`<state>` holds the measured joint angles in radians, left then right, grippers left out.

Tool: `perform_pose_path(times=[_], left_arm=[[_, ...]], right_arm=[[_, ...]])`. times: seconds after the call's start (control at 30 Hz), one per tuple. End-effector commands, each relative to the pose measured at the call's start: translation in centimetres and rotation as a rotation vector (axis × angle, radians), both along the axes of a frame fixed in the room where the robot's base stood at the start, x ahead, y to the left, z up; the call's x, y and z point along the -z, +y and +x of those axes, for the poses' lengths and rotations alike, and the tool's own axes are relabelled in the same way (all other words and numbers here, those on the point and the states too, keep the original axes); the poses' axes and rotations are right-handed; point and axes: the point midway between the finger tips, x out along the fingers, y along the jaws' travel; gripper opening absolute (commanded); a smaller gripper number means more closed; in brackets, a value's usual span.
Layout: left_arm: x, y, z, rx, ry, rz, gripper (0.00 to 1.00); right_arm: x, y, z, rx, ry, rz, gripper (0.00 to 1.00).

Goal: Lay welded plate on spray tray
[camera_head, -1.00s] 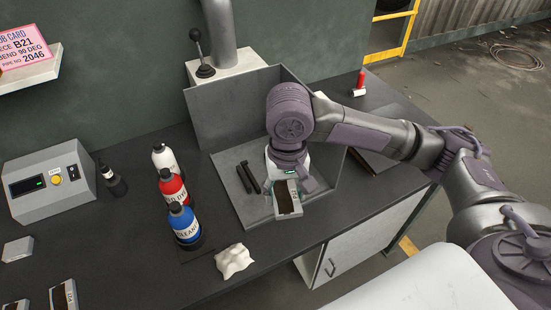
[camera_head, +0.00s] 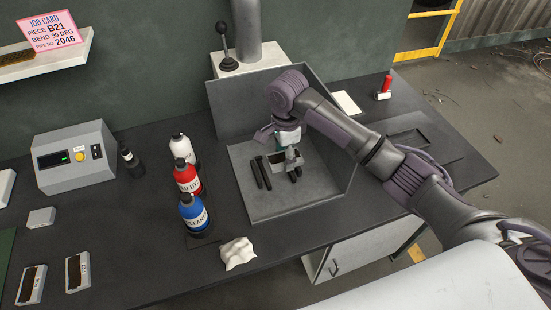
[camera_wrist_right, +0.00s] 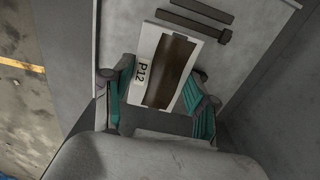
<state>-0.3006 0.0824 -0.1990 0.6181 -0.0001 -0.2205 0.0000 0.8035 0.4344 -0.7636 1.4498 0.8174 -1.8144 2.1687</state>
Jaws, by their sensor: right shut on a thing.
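The welded plate (camera_wrist_right: 167,66), pale with a dark brown strip and a "P12" label, is between the fingers of my right gripper (camera_wrist_right: 160,98) in the right wrist view. In the head view my right gripper (camera_head: 287,152) points down over the grey spray tray (camera_head: 275,209), shut on the plate (camera_head: 281,161), which the gripper partly hides. I cannot tell whether the plate touches the tray floor. Two dark bars (camera_head: 263,173) lie on the tray just left of it; they also show in the wrist view (camera_wrist_right: 197,22). My left gripper is out of view.
Red (camera_head: 186,178), blue (camera_head: 193,213) and white bottles stand left of the tray. A white cloth (camera_head: 237,253) lies in front. Tall metal walls (camera_head: 235,112) close the tray's back and right. Two similar plates (camera_head: 78,272) lie at the left front.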

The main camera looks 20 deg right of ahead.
Motion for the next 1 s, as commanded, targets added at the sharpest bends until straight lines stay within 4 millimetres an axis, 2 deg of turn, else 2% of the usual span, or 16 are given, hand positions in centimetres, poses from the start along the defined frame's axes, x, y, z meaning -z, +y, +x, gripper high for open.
perform_pose_path(times=[0.13, 0.33, 0.47, 0.73, 1.0], left_arm=[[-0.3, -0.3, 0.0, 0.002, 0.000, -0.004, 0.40], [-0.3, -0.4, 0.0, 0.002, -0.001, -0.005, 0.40], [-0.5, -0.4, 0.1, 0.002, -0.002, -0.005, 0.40], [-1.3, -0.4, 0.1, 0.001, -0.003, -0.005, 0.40], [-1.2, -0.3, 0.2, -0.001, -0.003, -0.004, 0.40]], right_arm=[[1.2, 0.8, 2.4, -0.001, -0.002, 0.001, 0.00], [2.3, 1.3, 4.1, -0.002, -0.003, 0.002, 0.00], [2.8, 1.3, 4.3, -0.002, -0.001, 0.001, 0.00], [6.1, 1.3, 4.2, -0.003, -0.001, 0.001, 0.00], [6.5, 1.3, 4.2, -0.004, -0.003, 0.002, 0.00]])
